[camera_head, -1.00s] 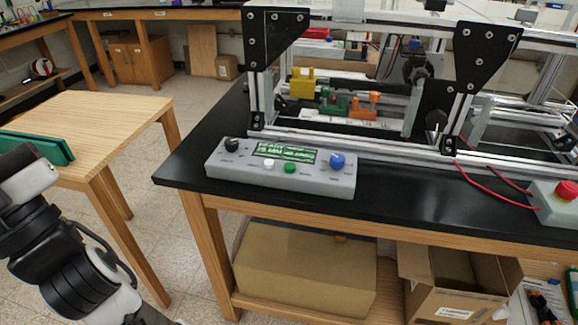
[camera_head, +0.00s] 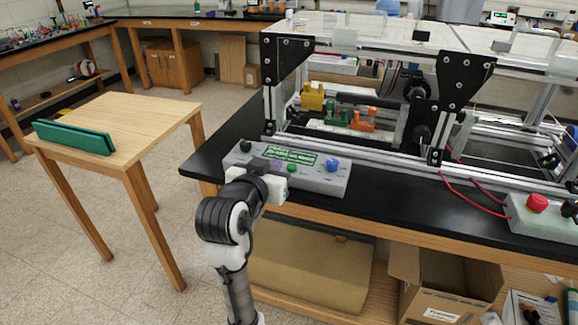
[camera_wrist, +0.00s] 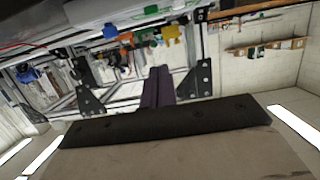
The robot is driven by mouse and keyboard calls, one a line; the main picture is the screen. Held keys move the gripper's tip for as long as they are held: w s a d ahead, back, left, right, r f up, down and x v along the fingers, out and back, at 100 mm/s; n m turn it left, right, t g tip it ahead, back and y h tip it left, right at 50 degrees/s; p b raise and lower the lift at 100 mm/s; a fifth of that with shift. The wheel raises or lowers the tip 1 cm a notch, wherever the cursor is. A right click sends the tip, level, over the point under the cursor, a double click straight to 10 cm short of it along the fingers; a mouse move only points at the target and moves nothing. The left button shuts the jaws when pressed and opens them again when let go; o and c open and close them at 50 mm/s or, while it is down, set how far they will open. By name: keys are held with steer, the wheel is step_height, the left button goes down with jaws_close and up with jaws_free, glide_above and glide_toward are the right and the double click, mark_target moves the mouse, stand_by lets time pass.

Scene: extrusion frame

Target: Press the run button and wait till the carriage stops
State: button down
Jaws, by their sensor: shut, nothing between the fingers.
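The grey control box (camera_head: 325,181) lies on the black bench top, with a green-lit display (camera_head: 291,157), a black knob (camera_head: 245,146), a green button (camera_head: 292,168) and a blue knob (camera_head: 332,165). My gripper (camera_head: 264,164) is shut and empty, over the front left part of the box. It hides the white button there; I cannot tell whether it touches the box. In the wrist view my dark fingers (camera_wrist: 158,86) are together, and the box (camera_wrist: 88,14) shows at the top. Behind the box, yellow (camera_head: 313,97), green (camera_head: 337,115) and orange (camera_head: 364,119) parts sit inside the extrusion frame (camera_head: 350,149).
A red stop button (camera_head: 537,203) on a pale box, with red wires, is at the right. A small wooden table (camera_head: 150,115) with a green object (camera_head: 75,137) stands at the left. Open cardboard (camera_head: 440,285) is under the bench. Floor is clear between table and bench.

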steer(key=shift+w, duration=0.15)
steer(key=p, duration=0.3)
glide_above(287, 166)
steer(key=s, duration=0.4)
step_height(287, 166, down, 2)
steer(key=shift+w+d+f, duration=0.15)
steer(key=shift+f, duration=0.1)
step_height(287, 166, down, 3)
steer(key=shift+r, duration=0.2)
steer(key=shift+f+p, duration=0.35)
steer(key=shift+f, duration=0.4)
steer(key=shift+s, duration=0.2)
